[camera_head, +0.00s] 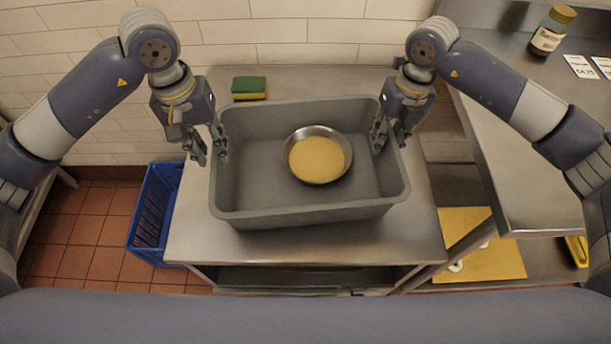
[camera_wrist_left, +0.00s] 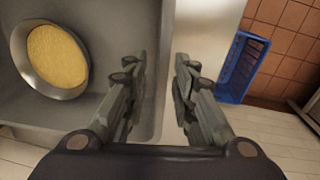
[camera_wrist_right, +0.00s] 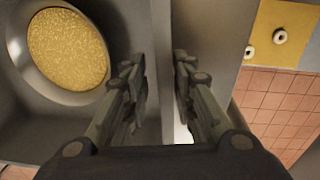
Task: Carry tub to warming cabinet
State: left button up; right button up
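The grey tub (camera_head: 300,213) stands on a steel table, with a round metal bowl (camera_head: 345,150) of yellow grainy contents inside it. My left gripper (camera_head: 208,158) is at the tub's left wall, its fingers apart with the rim between or just under them; in the left wrist view (camera_wrist_left: 158,90) a gap shows between the fingers. My right gripper (camera_head: 391,148) is at the right wall, one finger on the inner side and one on the outer side. In the right wrist view (camera_wrist_right: 160,90) its fingers are apart across the rim. Contact with the walls cannot be told. No warming cabinet is recognisable.
A green and yellow sponge (camera_head: 249,88) lies behind the tub on the table (camera_head: 420,225). A blue crate (camera_head: 152,215) stands on the floor at left. A steel counter (camera_head: 510,130) at right holds a jar (camera_head: 552,30). A yellow board (camera_head: 490,262) lies low at right.

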jog(key=r, duration=0.6)
jog(key=shift+d+r, duration=0.1)
jog(key=shift+d, duration=0.15)
